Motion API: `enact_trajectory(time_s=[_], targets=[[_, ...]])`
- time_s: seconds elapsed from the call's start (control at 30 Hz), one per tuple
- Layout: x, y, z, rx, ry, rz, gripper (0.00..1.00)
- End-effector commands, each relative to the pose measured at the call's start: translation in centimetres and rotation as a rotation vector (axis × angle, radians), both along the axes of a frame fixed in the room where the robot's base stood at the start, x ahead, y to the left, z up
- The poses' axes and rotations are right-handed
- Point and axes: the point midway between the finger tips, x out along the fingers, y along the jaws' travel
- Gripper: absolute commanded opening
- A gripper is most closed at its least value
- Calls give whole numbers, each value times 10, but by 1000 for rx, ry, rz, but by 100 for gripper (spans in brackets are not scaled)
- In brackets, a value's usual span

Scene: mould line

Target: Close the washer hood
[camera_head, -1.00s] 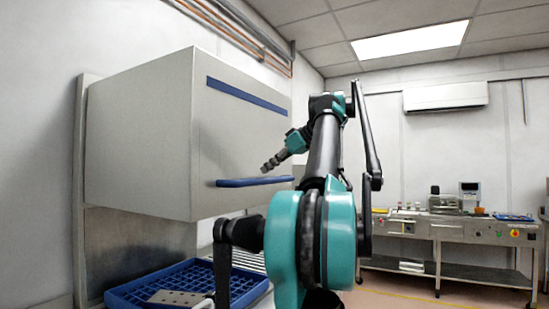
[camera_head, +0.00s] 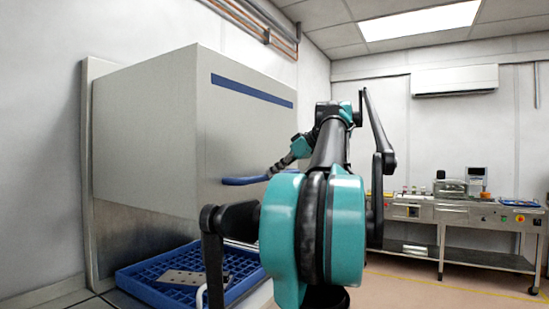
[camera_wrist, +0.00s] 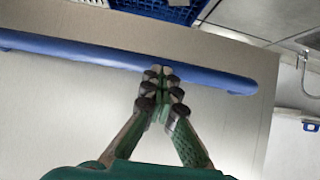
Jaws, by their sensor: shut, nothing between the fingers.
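The washer hood (camera_head: 148,130) is a large light-grey box on the left of the head view. Its lower edge stands above the blue rack, so a gap shows beneath it. A blue bar handle (camera_head: 245,181) runs along the lower front face and also crosses the wrist view (camera_wrist: 90,52). My gripper (camera_head: 270,176) is shut and empty, at the right part of the handle. In the wrist view its closed fingertips (camera_wrist: 166,71) overlap the bar and seem to touch it; exact contact cannot be told.
The blue rack (camera_head: 137,290) below the hood holds a grey perforated plate (camera_head: 183,277). A steel workbench (camera_head: 470,211) with devices stands along the right. The floor (camera_head: 410,290) in front of it is clear. Pipes (camera_head: 255,25) run along the upper left wall.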

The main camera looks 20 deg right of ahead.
Motion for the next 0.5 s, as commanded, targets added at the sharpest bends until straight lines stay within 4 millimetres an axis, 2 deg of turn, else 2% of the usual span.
enact_trajectory(time_s=[0.03,0.5], targets=[[0,1,-17,-1,-1,1,0],[1,1,-182,0,-1,1,0]])
